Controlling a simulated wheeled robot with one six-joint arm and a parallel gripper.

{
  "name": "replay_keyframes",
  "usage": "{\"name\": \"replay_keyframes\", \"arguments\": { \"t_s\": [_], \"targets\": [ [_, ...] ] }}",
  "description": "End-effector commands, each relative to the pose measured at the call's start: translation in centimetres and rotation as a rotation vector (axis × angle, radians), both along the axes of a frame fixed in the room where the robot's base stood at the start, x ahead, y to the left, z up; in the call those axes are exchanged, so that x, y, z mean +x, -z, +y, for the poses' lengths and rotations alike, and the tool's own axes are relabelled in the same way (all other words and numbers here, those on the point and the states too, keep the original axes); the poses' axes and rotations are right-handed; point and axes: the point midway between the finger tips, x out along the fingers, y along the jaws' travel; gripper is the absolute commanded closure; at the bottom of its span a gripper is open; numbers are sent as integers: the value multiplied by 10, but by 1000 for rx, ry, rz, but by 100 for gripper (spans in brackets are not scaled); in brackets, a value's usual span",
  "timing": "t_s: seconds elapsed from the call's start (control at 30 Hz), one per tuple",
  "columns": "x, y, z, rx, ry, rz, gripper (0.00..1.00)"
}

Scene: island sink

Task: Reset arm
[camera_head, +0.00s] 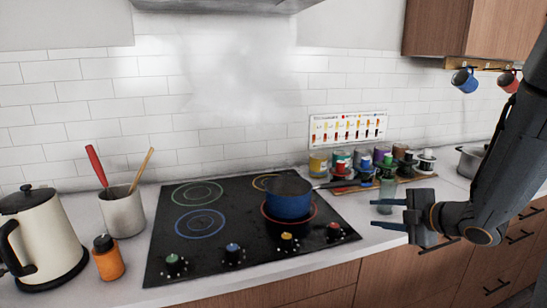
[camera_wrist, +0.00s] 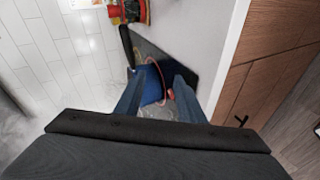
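My gripper (camera_head: 376,213) is at the right of the head view, reaching left past the counter's front edge. Its two blue-grey fingers are apart, with nothing between them. It is to the right of a blue pot (camera_head: 288,204), clear of it. The pot sits on the red-ringed front right burner, and its handle points right. In the wrist view the pot (camera_wrist: 152,82) shows beyond and between the open fingers (camera_wrist: 157,88). My arm comes in from the right edge.
The black cooktop (camera_head: 165,250) has several coloured knobs along its front. Jars (camera_head: 318,163) line the wall. A kettle (camera_head: 35,235), orange shaker (camera_head: 107,260) and utensil crock (camera_head: 122,212) stand at left. Mugs (camera_head: 465,80) hang upper right.

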Motion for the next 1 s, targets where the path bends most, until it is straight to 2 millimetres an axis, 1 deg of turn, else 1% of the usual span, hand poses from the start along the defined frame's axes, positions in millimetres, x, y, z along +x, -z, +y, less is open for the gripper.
{"name": "replay_keyframes", "arguments": {
  "t_s": [0.1,0.17,0.27,0.37,0.47,0.5,0.57,0.6,0.7,0.73,0.8,0.83,0.9,1.0],
  "targets": [
    [6,6,-1,24,148,98,64],
    [7,11,-4,50,251,161,64],
    [-3,21,-6,116,467,296,64],
    [-27,35,-3,205,705,449,64],
    [-66,48,9,303,941,609,64],
    [-84,52,17,345,1034,674,64],
    [-112,58,31,401,1164,771,64],
    [-131,62,41,435,1244,833,64],
    [-174,66,66,502,1411,970,64],
    [-184,66,73,516,1448,1003,64],
    [-202,66,85,541,1516,1062,64],
    [-208,66,89,547,1538,1081,64],
    [-217,66,95,558,1571,1111,64],
    [-222,66,98,563,1588,1126,64]
  ]
}}
